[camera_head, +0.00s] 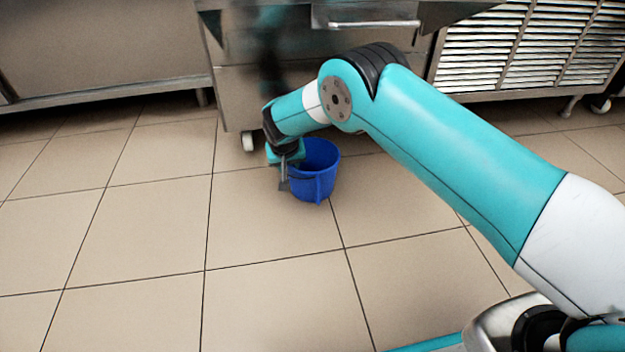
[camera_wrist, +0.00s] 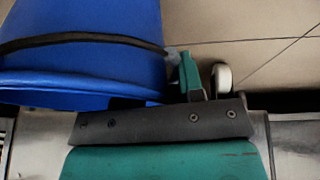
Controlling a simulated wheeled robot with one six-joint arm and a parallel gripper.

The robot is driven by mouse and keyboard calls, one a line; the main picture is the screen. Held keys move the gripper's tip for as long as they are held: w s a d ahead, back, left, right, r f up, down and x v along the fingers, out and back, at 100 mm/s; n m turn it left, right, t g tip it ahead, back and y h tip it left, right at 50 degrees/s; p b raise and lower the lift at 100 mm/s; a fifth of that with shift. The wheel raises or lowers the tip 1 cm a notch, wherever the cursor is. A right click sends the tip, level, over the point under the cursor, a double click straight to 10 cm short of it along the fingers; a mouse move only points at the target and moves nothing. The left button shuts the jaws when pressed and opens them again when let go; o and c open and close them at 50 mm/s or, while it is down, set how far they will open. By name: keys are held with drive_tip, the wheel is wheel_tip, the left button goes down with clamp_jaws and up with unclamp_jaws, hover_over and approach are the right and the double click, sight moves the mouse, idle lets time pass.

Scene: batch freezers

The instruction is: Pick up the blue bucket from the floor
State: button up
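The blue bucket (camera_head: 320,184) appears upright on the tiled floor in front of the steel cabinet in the head view. My gripper (camera_head: 285,172) reaches down at its left side, close to the rim. In the wrist view the bucket (camera_wrist: 80,35) fills the upper left, with a dark band or handle across its wall. One teal finger of my gripper (camera_wrist: 188,75) shows just right of the bucket, at or very near its wall. The other finger is hidden, apparently by the bucket. I cannot tell whether the fingers hold it.
A steel cabinet (camera_head: 320,70) on casters stands directly behind the bucket, and a caster (camera_wrist: 222,77) shows in the wrist view. A louvered unit (camera_head: 530,50) is at the back right. A steel unit (camera_head: 100,45) is at the back left. The tiled floor (camera_head: 150,230) in front is clear.

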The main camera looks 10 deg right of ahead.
drive_tip(key=shift+r, duration=0.1)
clamp_jaws()
